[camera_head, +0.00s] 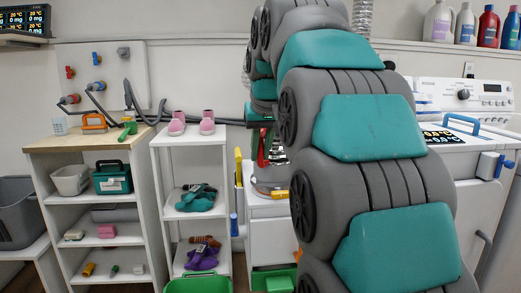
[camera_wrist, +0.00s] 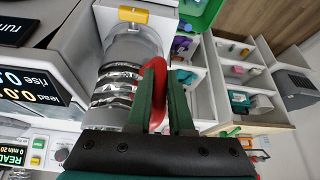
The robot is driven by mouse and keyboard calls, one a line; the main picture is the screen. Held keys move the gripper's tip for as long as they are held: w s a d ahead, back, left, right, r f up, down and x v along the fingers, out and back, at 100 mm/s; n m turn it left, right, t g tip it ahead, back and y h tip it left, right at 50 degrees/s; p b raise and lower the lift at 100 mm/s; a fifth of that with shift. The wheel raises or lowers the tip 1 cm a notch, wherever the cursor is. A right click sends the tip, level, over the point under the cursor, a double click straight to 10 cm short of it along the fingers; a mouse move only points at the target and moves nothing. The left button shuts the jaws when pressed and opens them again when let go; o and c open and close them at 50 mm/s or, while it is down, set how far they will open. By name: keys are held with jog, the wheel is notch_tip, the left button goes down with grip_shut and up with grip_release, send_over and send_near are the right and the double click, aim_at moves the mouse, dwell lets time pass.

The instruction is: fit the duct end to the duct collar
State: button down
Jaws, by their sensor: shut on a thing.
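My gripper (camera_wrist: 164,82) has green fingers and is shut on a red handle (camera_wrist: 157,67) beside the duct in the wrist view. The silver corrugated duct (camera_wrist: 113,84) lies just left of the fingers. A smooth grey cylinder (camera_wrist: 136,46), apparently the collar, adjoins it and has a yellow tab (camera_wrist: 133,14) at its far end. I cannot tell whether duct and collar are joined or only close. In the head view my arm hides most of this; the red handle (camera_head: 263,150) and the grey cylinder (camera_head: 270,178) show at its left edge.
A white machine (camera_head: 455,100) with a front panel stands at the right. White shelves (camera_head: 190,150) with pink shoes (camera_head: 178,124) and gloves stand left of my arm. A green bin (camera_head: 198,284) is on the floor. A silver duct (camera_head: 362,16) hangs at the top.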

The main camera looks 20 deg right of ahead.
aim_at(261, 162)
jog(key=shift+f+b, duration=1)
jog(key=shift+f, duration=0.95)
jog(key=c, duration=0.7)
grip_release()
jog(key=shift+c, duration=0.2)
jog(key=v, duration=0.7)
jog(key=shift+s+r, duration=0.15)
jog(key=shift+r, duration=0.2)
